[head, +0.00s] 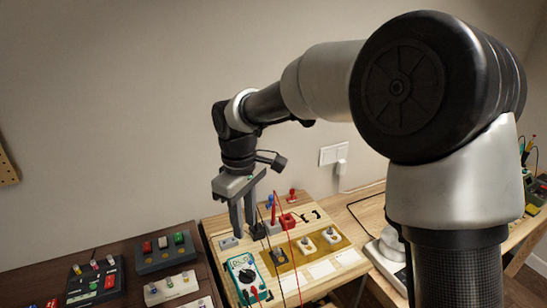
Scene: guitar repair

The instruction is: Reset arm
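My gripper (246,229) points down over the back left part of a light wooden board, in the middle of the head view. Its two grey fingers are apart, and I see nothing held between them. The fingertips are close above the board or beside small parts on it; I cannot tell whether they touch. My arm (325,80) reaches from the right across the picture, bent down at the wrist.
A teal multimeter (247,279) lies on the wooden board (215,226) with red leads near my gripper. Red parts (288,221) and several knobs (307,244) stand to the right. Switch boxes (165,251) sit on the dark table at left. A wall socket (334,153) is behind.

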